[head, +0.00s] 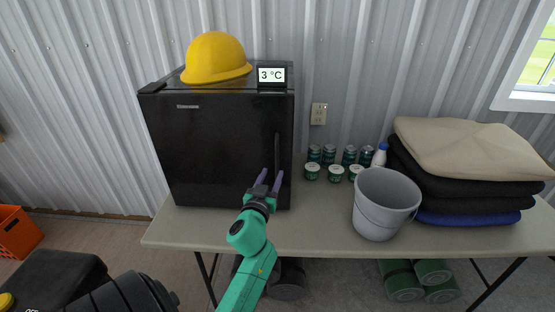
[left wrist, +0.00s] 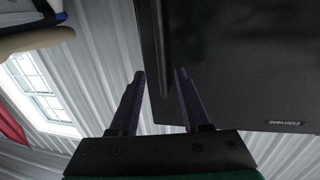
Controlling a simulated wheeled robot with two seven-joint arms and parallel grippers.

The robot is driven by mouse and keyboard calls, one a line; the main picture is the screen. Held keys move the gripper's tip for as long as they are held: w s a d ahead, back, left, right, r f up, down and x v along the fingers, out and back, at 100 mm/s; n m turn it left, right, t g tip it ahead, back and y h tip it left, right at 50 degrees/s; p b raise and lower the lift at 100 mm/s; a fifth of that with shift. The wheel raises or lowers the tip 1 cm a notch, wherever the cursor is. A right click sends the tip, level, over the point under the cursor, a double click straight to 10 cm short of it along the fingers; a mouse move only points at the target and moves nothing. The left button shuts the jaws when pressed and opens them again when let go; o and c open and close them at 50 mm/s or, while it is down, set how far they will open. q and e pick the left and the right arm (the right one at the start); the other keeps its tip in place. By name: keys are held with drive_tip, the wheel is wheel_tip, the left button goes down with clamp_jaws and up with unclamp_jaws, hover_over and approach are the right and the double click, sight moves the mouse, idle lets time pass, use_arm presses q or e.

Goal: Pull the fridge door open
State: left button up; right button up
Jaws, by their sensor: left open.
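The black fridge (head: 210,150) stands on the table with its door shut. Its dark vertical handle (head: 277,152) is on the right side of the door front. My left gripper (head: 272,176) is open and empty, at the lower end of the handle. In the left wrist view the handle (left wrist: 155,45) shows between the lines of the two open fingers (left wrist: 160,75), one finger in front of the door (left wrist: 240,60) and one past its edge. I cannot tell whether the fingers touch it. My right gripper is not in view.
On the fridge top are a yellow hard hat (head: 215,57) and a 3 °C display (head: 271,75). The table (head: 300,230) holds several cans (head: 329,153), a grey bucket (head: 385,203) and folded cloths (head: 470,160) to the right. An orange crate (head: 17,235) is on the floor at left.

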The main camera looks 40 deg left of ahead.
sight(276, 162)
use_arm(q)
drive_tip(key=x, duration=0.8)
drive_tip(key=shift+s+r, duration=0.1)
drive_tip(key=shift+r, duration=0.05)
drive_tip(key=shift+a, duration=0.15)
clamp_jaws()
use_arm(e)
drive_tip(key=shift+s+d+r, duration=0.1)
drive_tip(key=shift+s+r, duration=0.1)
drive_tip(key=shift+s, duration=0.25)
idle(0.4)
